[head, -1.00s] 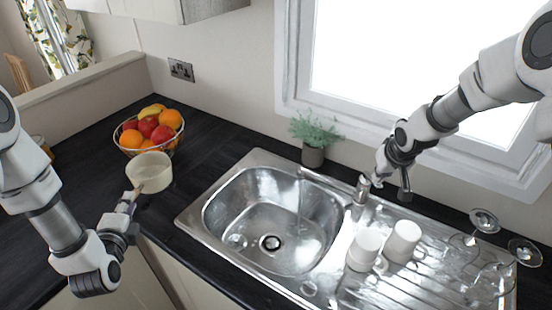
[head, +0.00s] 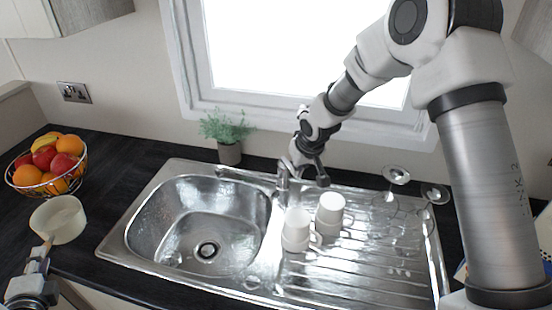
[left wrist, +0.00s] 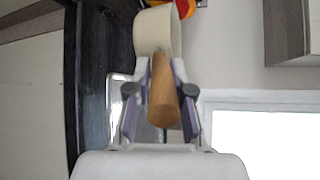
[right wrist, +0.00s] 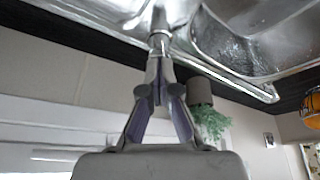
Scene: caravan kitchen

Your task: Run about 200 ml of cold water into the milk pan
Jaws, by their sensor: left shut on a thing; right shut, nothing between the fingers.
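The cream milk pan (head: 58,222) is held level at the left, left of the sink. My left gripper (head: 41,262) is shut on its wooden handle, which also shows in the left wrist view (left wrist: 164,95). The pan's inside looks empty from here. The steel sink bowl (head: 185,232) has a mixer tap (head: 283,186) behind its right side, with the spout (head: 235,176) reaching over the bowl. No clear water stream shows under the spout. My right gripper (right wrist: 157,72) is shut and empty, right at the tap's top; whether it touches is unclear.
A wire fruit bowl (head: 45,170) stands behind the pan. A potted plant (head: 228,140) stands behind the sink. White mugs (head: 296,228) and upturned glasses (head: 397,176) stand on the drainer (head: 365,262). The space above the sink bowl is clear.

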